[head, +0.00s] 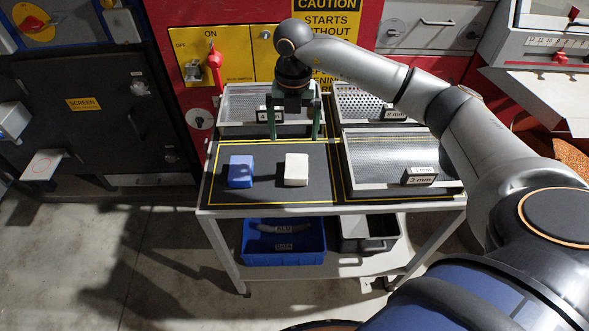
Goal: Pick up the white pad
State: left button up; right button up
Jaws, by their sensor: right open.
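The white pad (296,169) is a small pale block lying on the dark mat of the table, inside a yellow outline. A blue block (241,171) lies to its left, apart from it. My right gripper (295,136) is above and behind the white pad in the picture. Its two fingers point down, spread apart, with nothing seen between them. The exact height of the fingertips over the table is hard to tell. My left gripper is not in view.
Perforated trays (236,102) stand at the back of the table (330,207), with a smooth tray (378,158) marked 3 mm at the right. A blue bin (284,246) and a grey bin (355,243) sit on the lower shelf. The mat's front area is clear.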

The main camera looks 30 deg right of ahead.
send_over(296, 166)
jog(key=f, duration=0.6)
jog(key=shift+w+f, duration=0.25)
jog(key=shift+w, duration=0.1)
jog(key=shift+s+f+p, duration=0.15)
jog(key=shift+f+p, duration=0.15)
jog(key=shift+f, duration=1.1)
jog(key=shift+s+f+p, duration=0.15)
jog(key=shift+f+p, duration=0.1)
jog(key=shift+f, duration=1.1)
jog(key=shift+c, duration=0.2)
jog(key=c, duration=1.4)
jog(key=shift+r, duration=0.1)
jog(key=shift+r, duration=0.1)
